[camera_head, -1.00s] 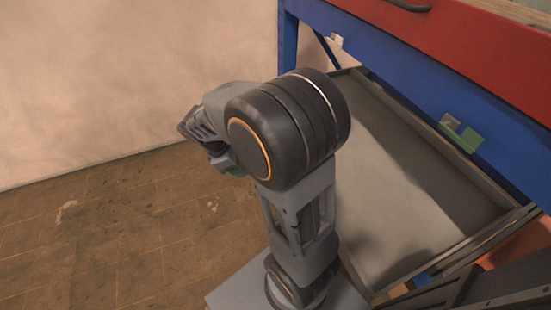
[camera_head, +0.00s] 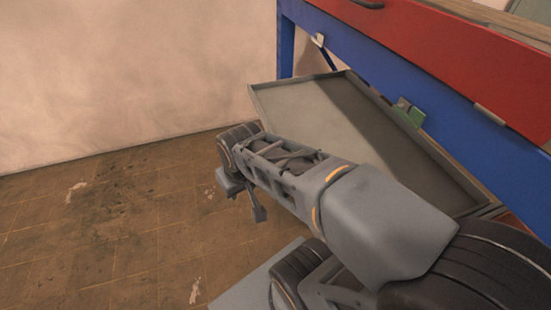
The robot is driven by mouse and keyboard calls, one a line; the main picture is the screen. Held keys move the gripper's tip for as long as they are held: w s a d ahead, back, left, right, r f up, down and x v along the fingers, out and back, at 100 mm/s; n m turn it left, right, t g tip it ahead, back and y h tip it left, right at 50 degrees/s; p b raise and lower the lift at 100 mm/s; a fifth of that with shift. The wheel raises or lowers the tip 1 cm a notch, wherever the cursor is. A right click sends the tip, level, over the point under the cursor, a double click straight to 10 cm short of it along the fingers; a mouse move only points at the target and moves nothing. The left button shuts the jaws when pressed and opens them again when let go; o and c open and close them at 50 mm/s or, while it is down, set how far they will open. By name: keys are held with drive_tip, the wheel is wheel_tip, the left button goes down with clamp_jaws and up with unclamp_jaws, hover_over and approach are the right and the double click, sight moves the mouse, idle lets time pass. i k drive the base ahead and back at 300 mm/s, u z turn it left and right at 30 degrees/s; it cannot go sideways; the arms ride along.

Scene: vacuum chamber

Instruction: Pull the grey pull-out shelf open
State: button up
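The grey pull-out shelf (camera_head: 318,108) is a shallow tray with a low rim. It sticks out from under the blue frame of a workbench, and its far left corner stands clear of the bench. My arm reaches across the shelf's front side and hides much of its front edge. My gripper (camera_head: 243,198) is at the far end of the arm, pointing down over the floor, left of and in front of the shelf. It appears apart from the shelf. The fingers are small and partly hidden, so their opening is unclear.
The blue bench frame (camera_head: 440,110) with a red drawer front (camera_head: 430,50) and dark handle (camera_head: 366,4) stands above the shelf. A green piece (camera_head: 410,113) sits by the frame's lower edge. The brown tiled floor (camera_head: 100,230) at left is clear, up to a pale wall (camera_head: 130,70).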

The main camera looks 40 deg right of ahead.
sight(335, 112)
drive_tip(key=z, duration=0.1)
drive_tip(key=k, duration=0.55)
drive_tip(key=u, duration=0.7)
drive_tip(key=i, duration=1.6)
drive_tip(key=z, duration=0.6)
